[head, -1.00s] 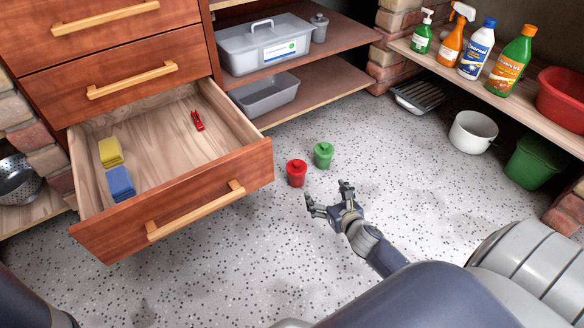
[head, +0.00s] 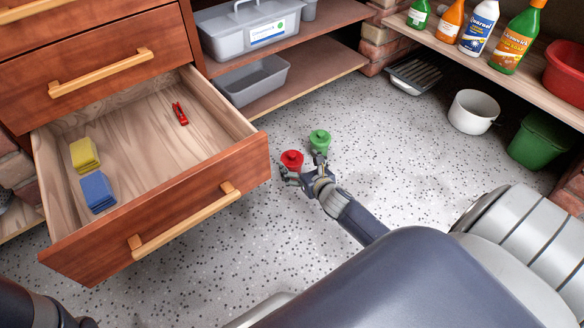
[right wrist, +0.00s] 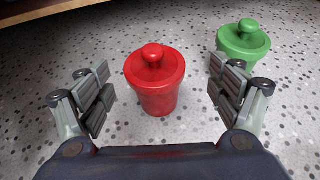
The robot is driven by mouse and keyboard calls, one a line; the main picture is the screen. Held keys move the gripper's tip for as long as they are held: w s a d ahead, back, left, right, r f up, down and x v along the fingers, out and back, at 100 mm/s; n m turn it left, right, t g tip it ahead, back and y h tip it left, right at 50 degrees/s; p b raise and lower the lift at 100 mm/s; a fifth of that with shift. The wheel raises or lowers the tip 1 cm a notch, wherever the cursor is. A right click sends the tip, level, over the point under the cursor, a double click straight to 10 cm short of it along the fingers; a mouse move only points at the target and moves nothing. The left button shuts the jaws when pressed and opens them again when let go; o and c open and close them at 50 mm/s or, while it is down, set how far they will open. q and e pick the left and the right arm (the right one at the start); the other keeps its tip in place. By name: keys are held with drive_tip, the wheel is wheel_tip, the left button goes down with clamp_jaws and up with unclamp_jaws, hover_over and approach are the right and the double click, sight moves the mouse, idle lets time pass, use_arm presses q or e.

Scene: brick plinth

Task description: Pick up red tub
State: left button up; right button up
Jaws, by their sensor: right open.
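The red tub (head: 292,159) with a knobbed lid stands upright on the speckled floor in the head view, partly hidden by my right gripper (head: 303,167). In the right wrist view the red tub (right wrist: 155,82) stands between and slightly ahead of the two open fingers of my right gripper (right wrist: 160,98), apart from both. The fingers hold nothing. A part of my left arm shows at the lower left in the head view, but its gripper is not in view.
A green tub (head: 319,139) stands close to the right of the red tub; it also shows in the right wrist view (right wrist: 243,42). An open drawer (head: 150,225) juts out on the left. A white pot (head: 473,112) and green bucket (head: 538,141) stand at right. The floor between is clear.

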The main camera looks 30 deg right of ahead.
sight(295, 162)
drive_tip(key=w+f+b, duration=0.1)
drive_tip(key=b, duration=0.1)
drive_tip(key=w+f+b, duration=0.1)
drive_tip(key=w, duration=0.1)
drive_tip(key=shift+w+a+b, duration=0.1)
drive_tip(key=shift+b, duration=0.25)
drive_tip(key=shift+w+f+b, duration=0.15)
drive_tip(key=shift+w+b, duration=0.25)
drive_tip(key=shift+w, duration=0.25)
drive_tip(key=c, duration=1.1)
